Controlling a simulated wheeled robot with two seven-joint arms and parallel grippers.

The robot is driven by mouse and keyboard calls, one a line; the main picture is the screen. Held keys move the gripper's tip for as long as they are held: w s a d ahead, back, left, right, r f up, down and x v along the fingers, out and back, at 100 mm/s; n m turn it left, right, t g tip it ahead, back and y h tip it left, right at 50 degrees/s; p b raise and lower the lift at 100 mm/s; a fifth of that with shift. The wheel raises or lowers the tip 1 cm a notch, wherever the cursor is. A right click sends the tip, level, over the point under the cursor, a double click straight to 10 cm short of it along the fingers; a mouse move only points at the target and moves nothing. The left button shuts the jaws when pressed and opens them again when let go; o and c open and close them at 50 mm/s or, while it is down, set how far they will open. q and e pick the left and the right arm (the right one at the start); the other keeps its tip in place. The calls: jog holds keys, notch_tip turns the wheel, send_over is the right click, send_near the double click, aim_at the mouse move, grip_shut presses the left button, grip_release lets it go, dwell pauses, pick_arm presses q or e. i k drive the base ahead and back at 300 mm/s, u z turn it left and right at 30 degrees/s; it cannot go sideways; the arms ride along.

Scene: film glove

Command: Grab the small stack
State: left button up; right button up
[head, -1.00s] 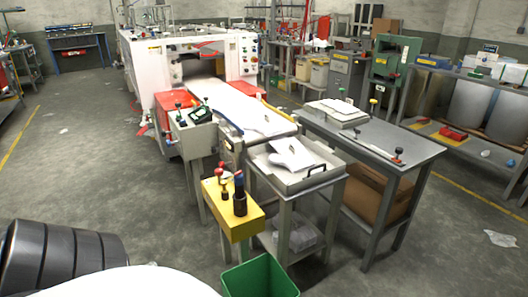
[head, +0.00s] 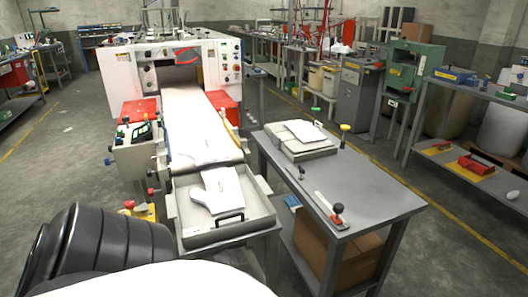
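A small stack of flat white pieces (head: 304,131) lies on a shallow grey block on the grey side table (head: 362,190). More white flat pieces, glove-like in outline (head: 220,190), lie in the grey metal tray (head: 240,226) at the end of the machine's belt. I cannot tell which of these is the task's small stack. Neither gripper shows in the head view. A dark ribbed part of my own arm is at the lower left, and my white body fills the bottom edge.
The white machine (head: 120,75) with its white belt (head: 193,120) stands ahead. A control box (head: 135,152) is left of the belt. A red-knobbed tool (head: 334,212) lies on the side table. A cardboard box (head: 330,250) sits below it. Open floor lies left and right.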

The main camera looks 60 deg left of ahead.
aim_at(223, 195)
jog(key=i, duration=1.9)
jog(key=u, duration=4)
